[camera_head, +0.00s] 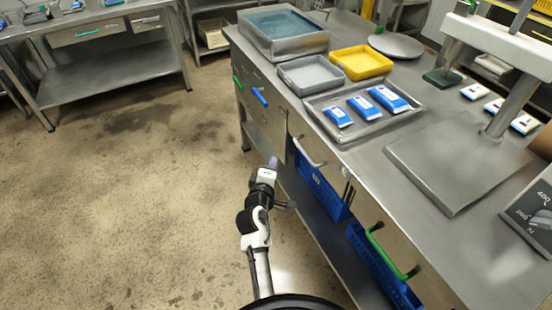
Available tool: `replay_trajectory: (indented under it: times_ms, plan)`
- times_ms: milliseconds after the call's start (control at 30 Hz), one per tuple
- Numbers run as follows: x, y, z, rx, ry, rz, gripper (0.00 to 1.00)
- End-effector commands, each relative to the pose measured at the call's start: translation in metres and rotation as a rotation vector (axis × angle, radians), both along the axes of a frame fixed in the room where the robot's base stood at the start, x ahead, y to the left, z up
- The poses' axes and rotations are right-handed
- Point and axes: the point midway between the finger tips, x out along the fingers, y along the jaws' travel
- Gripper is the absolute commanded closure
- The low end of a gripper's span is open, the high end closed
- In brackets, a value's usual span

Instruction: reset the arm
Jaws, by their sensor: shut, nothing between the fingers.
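My gripper (273,163) is at the end of my white and black arm, near the middle of the picture. It is shut and empty. It is beside the front of the steel bench (345,160), over the floor and apart from anything on the benchtop. The lower part of my arm runs down to the bottom edge of the picture.
On the bench are a metal tray (411,116) with blue-and-white packs, a grey tray (311,74), a yellow tray (361,63) and a water basin (285,31). Drawer handles stick out in front. Blue crates (321,186) sit underneath. The floor (130,200) at left is clear.

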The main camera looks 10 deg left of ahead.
Motion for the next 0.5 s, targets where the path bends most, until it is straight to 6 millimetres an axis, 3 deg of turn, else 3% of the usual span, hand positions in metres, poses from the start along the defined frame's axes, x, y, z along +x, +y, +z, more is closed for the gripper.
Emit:
replay_trajectory:
  times_ms: [267, 333, 433, 500]
  plan:
    - [-0.011, 0.001, 0.002, 0.000, 0.000, 0.001, 1.00]
    - [-0.010, 0.008, 0.010, 0.019, -0.017, 0.016, 1.00]
    - [-0.008, 0.034, 0.039, 0.098, -0.076, 0.076, 1.00]
    - [-0.009, 0.062, 0.074, 0.188, -0.141, 0.146, 1.00]
